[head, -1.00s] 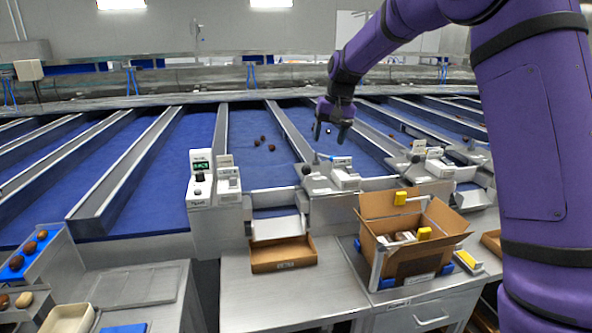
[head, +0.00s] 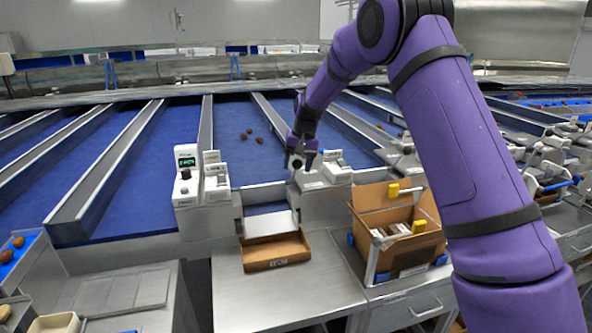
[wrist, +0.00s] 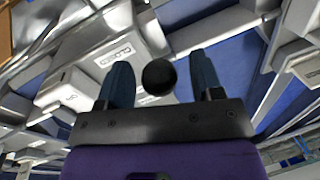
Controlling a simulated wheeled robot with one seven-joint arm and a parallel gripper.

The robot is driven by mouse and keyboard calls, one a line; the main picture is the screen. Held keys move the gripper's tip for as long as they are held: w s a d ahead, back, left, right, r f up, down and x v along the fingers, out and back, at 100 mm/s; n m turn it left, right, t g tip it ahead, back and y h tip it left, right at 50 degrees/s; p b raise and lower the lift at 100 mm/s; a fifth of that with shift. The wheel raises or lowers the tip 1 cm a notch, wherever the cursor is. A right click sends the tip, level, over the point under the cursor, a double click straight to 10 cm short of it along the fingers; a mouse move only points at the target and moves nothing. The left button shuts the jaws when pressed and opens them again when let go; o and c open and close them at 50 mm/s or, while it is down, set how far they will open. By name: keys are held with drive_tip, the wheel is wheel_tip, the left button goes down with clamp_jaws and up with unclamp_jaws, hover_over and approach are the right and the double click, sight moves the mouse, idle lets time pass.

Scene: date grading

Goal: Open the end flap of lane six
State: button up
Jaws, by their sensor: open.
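A round black knob (head: 297,164) stands on the grey housing (head: 322,176) beside the end of a blue lane. My gripper (head: 302,158) is over this housing, pointing down, with its fingers around the knob's position. In the wrist view the knob (wrist: 158,77) shows between the two open fingers, with a gap on each side. A pale metal flap (head: 270,223) slopes at the lane's end, above a shallow cardboard tray (head: 275,262). I cannot read a lane number, and the link between knob and flap is hidden.
A control box with a green display (head: 187,163) stands left of the lane's end. An open cardboard box (head: 405,255) with yellow-ended parts stands on the bench at right. Several dates (head: 250,133) lie up the lane.

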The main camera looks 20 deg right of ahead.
drive_tip(key=shift+a+f, duration=0.15)
drive_tip(key=shift+f, duration=0.85)
clamp_jaws()
drive_tip(key=shift+r, duration=0.1)
